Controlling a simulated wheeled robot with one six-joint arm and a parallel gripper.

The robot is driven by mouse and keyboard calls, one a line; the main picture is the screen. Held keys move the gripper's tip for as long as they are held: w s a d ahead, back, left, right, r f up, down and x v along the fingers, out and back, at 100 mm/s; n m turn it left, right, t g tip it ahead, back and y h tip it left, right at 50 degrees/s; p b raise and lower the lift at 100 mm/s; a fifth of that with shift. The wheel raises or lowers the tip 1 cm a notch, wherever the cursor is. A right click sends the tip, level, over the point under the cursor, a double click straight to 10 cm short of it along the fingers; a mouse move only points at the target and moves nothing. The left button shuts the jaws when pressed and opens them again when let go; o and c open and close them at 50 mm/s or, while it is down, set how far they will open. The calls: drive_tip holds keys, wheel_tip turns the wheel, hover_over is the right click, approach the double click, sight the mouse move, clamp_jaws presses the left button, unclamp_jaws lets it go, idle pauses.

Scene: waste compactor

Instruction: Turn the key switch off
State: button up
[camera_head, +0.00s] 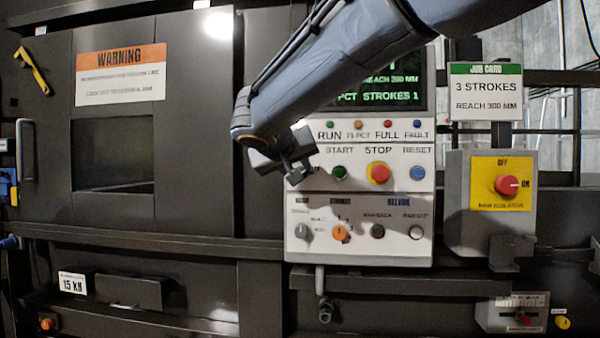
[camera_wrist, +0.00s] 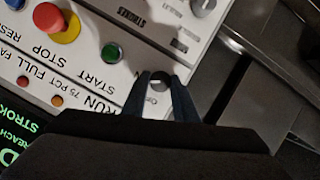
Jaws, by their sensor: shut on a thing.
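My gripper (camera_head: 295,177) reaches the left edge of the white control panel (camera_head: 370,185), beside the green START button (camera_head: 340,173). In the wrist view its two dark fingers (camera_wrist: 163,84) are closed around the small key switch (camera_wrist: 159,83), whose dark round body shows between the fingertips. A small label, hard to read, lies on the panel just by it. How far the key is turned cannot be told.
The yellow-ringed red STOP button (camera_head: 379,173) and blue RESET button (camera_head: 418,173) sit to the right. A grey selector (camera_head: 303,231) and an orange knob (camera_head: 340,233) are below. The display (camera_head: 395,95) is partly behind my arm. A red isolator knob (camera_head: 507,186) is further right.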

drive_tip(key=shift+f, duration=0.1)
drive_tip(key=n+h+b, duration=0.1)
drive_tip(key=n+b, duration=0.1)
drive_tip(key=n, duration=0.1)
drive_tip(key=n+h+b, duration=0.2)
drive_tip(key=n+b, duration=0.1)
drive_tip(key=n+t+h+b, duration=0.1)
drive_tip(key=n+b, duration=0.1)
drive_tip(key=b, duration=0.1)
drive_tip(key=shift+a+f+n+h, duration=0.25)
drive_tip(key=shift+a+n+h, duration=0.05)
drive_tip(key=shift+n+h, duration=0.1)
drive_tip(key=shift+b, duration=0.3)
drive_tip(key=o, duration=1.1)
drive_tip(key=shift+c, duration=0.2)
drive_tip(key=b+v, duration=0.1)
drive_tip(key=v, duration=0.6)
drive_tip(key=shift+s+a, duration=0.25)
drive_tip(key=shift+s, duration=0.1)
